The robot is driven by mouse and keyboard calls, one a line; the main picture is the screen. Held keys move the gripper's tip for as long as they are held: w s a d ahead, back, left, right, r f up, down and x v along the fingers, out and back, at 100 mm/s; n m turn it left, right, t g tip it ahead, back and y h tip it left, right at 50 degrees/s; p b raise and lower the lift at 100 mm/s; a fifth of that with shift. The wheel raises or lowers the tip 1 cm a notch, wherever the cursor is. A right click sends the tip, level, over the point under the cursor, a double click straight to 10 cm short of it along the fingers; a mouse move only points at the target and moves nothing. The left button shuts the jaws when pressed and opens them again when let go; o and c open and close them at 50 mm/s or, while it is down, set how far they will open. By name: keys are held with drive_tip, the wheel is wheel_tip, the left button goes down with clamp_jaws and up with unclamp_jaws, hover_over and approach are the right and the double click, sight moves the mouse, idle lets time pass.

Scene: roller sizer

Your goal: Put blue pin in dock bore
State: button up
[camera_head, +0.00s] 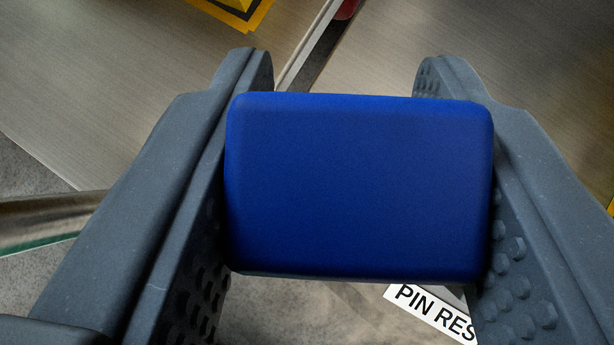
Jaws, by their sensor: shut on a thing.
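A blue block-shaped part with rounded edges, which I take to be the blue pin's head (358,188), fills the middle of the view. My gripper (345,85) is shut on it, with one dark grey finger against its left side and the other against its right side. The blue part hides whatever lies straight below it, including any lower part of the pin. I cannot make out the dock bore in this view.
Brushed metal plates (110,75) lie behind, split by a diagonal gap. A yellow and black label (238,10) is at the top. A white label reading "PIN RES" (432,310), partly hidden, is at the lower right. Grey floor (25,172) shows at left.

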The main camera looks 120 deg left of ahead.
drive_tip(key=shift+s+f, duration=0.35)
drive_tip(key=shift+f, duration=0.55)
drive_tip(key=shift+s+r, duration=0.1)
drive_tip(key=shift+f, duration=2.9)
drive_tip(key=shift+p, duration=0.45)
drive_tip(key=shift+f, duration=1.95)
drive_tip(key=o, duration=1)
drive_tip(key=shift+o, duration=0.2)
drive_tip(key=shift+d, duration=0.1)
